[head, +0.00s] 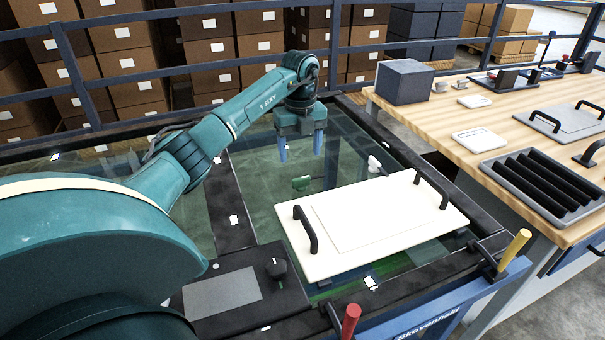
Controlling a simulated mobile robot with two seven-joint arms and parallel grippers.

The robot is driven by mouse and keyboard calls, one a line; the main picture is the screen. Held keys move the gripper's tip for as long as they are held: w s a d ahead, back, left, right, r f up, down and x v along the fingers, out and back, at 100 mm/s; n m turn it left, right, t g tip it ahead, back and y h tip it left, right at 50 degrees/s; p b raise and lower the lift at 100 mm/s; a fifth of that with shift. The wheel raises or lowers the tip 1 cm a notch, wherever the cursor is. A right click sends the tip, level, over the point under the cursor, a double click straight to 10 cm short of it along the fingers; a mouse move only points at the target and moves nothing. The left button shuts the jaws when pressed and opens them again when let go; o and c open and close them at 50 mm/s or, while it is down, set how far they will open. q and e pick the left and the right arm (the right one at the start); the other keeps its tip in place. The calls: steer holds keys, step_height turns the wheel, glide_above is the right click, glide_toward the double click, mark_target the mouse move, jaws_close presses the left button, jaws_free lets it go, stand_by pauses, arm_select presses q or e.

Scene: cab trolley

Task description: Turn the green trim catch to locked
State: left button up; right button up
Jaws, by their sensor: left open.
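The green trim catch (301,183) is a small green lever low over the glass surface, near the middle of the head view. It lies left of the white panel's far edge. Its exact angle and any lock marking are too small to tell. My left gripper (301,147) points down above and behind the catch, with its two blue fingers apart and nothing between them. The fingertips look clear of the catch. My right gripper is out of view.
A white panel (410,205) with two black handles lies just right of the catch. A white knob-like piece (375,163) stands behind it. Red (350,322) and yellow (514,250) handles stand at the front edge. A wooden bench (455,115) holds trays and a grey box (404,82).

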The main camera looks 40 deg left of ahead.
mark_target(301, 178)
arm_select(q)
step_height(301, 178, down, 8)
steer(key=shift+w, duration=0.1)
stand_by(0.4)
steer(key=c, duration=1)
